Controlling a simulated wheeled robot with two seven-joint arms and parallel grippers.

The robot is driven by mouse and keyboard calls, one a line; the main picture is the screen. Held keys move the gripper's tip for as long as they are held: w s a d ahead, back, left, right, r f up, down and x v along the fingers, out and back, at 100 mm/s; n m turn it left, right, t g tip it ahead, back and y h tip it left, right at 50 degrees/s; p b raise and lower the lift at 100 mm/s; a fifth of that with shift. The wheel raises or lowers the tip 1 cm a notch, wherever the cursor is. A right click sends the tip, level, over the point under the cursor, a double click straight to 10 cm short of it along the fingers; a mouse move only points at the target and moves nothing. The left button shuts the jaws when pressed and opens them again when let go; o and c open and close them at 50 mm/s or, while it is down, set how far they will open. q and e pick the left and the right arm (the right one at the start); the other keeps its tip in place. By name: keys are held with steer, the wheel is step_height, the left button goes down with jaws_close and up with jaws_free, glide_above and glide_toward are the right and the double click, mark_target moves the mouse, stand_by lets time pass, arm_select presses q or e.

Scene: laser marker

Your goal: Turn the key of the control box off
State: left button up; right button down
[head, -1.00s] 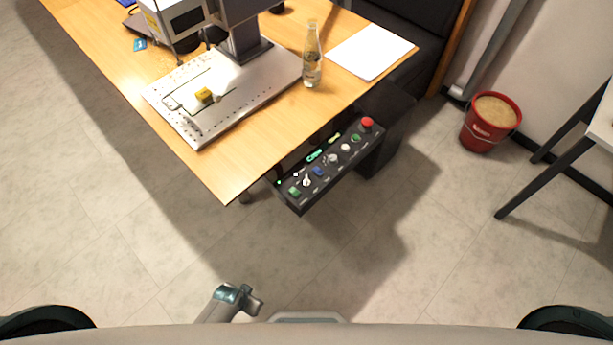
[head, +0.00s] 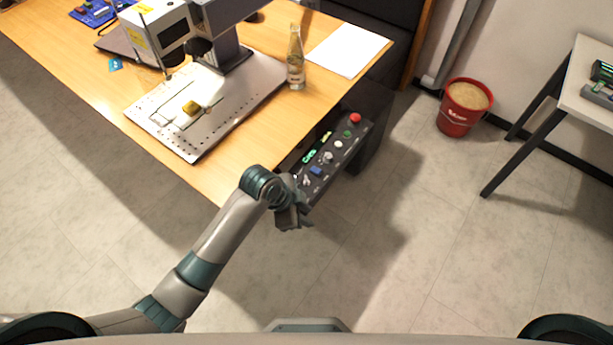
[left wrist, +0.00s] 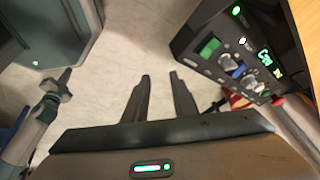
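The black control box (head: 337,160) hangs under the table's near right edge, with a row of buttons and knobs and a red button at its far end. In the left wrist view the box (left wrist: 205,25) fills the upper right. A silver key switch (left wrist: 226,62) sits between a green button and a blue button. My left gripper (head: 294,218) is just off the near end of the box and hides its nearest controls in the head view. In the left wrist view its two fingers (left wrist: 163,80) are apart, empty, over floor. Part of my other arm shows at the left there; its fingers are unclear.
The wooden table (head: 225,148) carries a metal marking plate (head: 225,100), a glass bottle (head: 295,62) and a paper sheet (head: 345,48). A red bucket (head: 463,108) stands on the floor to the right. A white side table (head: 590,75) is at the right edge. The floor before the box is clear.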

arm_select(q)
steer(key=w+d+r+m+g+y, duration=0.1)
steer(key=w+d+r+m, duration=0.3)
steer(key=w+r+m, duration=0.35)
step_height(320, 180, up, 10)
steer(key=m+y, duration=0.3)
steer(key=m, duration=0.7)
glide_above(306, 180)
steer(key=shift+f+g, duration=0.1)
steer(key=shift+g, duration=0.3)
steer(key=shift+f, duration=0.1)
step_height(306, 180, down, 17)
steer(key=p, duration=0.3)
steer(key=shift+f, duration=0.1)
jaws_close()
